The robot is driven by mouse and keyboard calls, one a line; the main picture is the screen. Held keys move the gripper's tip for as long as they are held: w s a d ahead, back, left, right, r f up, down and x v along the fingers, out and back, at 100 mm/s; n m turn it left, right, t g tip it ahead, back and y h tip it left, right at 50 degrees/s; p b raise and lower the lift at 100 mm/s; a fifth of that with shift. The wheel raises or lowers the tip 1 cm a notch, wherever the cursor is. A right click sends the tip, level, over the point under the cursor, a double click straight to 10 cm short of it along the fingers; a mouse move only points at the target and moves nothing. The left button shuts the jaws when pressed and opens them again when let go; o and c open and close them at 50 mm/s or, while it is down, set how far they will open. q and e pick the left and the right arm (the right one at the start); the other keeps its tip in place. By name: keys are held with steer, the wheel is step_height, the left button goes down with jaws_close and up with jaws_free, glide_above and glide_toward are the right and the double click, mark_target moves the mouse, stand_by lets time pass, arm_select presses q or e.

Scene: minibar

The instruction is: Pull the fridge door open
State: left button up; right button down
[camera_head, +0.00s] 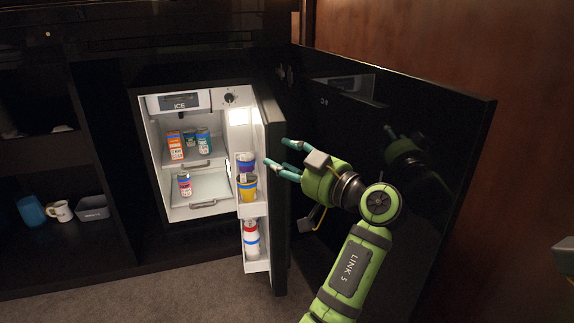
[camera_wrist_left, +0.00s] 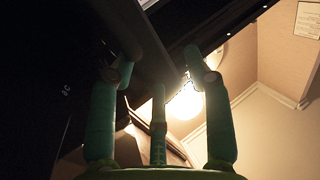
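The fridge (camera_head: 150,140) stands in the dark cabinet, lit inside. Its door (camera_head: 274,190) is swung well open towards me; its white inner shelves hold several containers. My left gripper (camera_head: 277,152) is on the outer side of the door, with its teal fingertips close to the door's upper part. I cannot tell whether they touch it. The fingers are spread. In the left wrist view the gripper (camera_wrist_left: 158,62) also shows its fingers apart, with a dark edge beyond them.
A glossy black panel (camera_head: 450,130) stands open right of my left gripper and reflects it. Cans (camera_head: 203,140) and a box stand in the fridge. A blue cup (camera_head: 31,210), white mug (camera_head: 60,210) and grey container (camera_head: 93,207) are on the left shelf. Carpet (camera_head: 180,285) in front is clear.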

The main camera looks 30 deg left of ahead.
arm_select(q)
steer(key=shift+a+r, duration=0.1)
steer(key=shift+r, duration=0.1)
steer(key=shift+w+d+f+b, duration=0.15)
steer(key=shift+w+d, duration=0.15)
steer(key=shift+d, duration=0.15)
steer(key=shift+w+d+f+b, duration=0.15)
steer(key=shift+w+d, duration=0.1)
steer(key=shift+d, duration=0.2)
steer(key=w+d, duration=0.2)
steer(key=d, duration=0.1)
steer(key=d+b, duration=0.1)
steer(key=d, duration=0.1)
steer(key=shift+w+r, duration=0.2)
steer(key=shift+w, duration=0.2)
steer(key=shift+d+r, duration=0.1)
